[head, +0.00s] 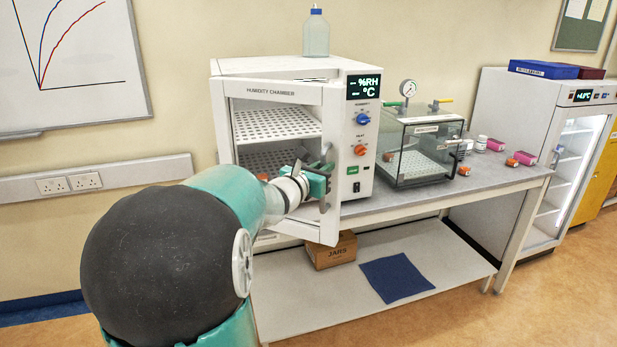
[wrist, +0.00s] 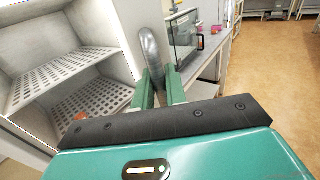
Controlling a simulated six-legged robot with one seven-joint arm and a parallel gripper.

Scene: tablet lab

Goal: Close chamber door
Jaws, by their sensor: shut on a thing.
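The humidity chamber (head: 275,68) stands on the bench, with a lit display and knobs on its right panel. Its white-framed door (head: 331,115) stands ajar, its handle side swung out toward me past the front of the chamber. Perforated shelves (head: 275,122) show behind the door frame; they also show in the wrist view (wrist: 65,70). My gripper (head: 325,182) is shut on the grey door handle (wrist: 152,50), with one green finger on each side of it in the wrist view. My arm hides part of the lower door.
A clear vacuum box (head: 420,150) with a gauge stands right of the chamber. A bottle (head: 316,35) stands on top. Small jars and pink boxes (head: 496,144) are on the bench. A cardboard box (head: 332,250) and blue mat (head: 397,277) lie on the lower shelf.

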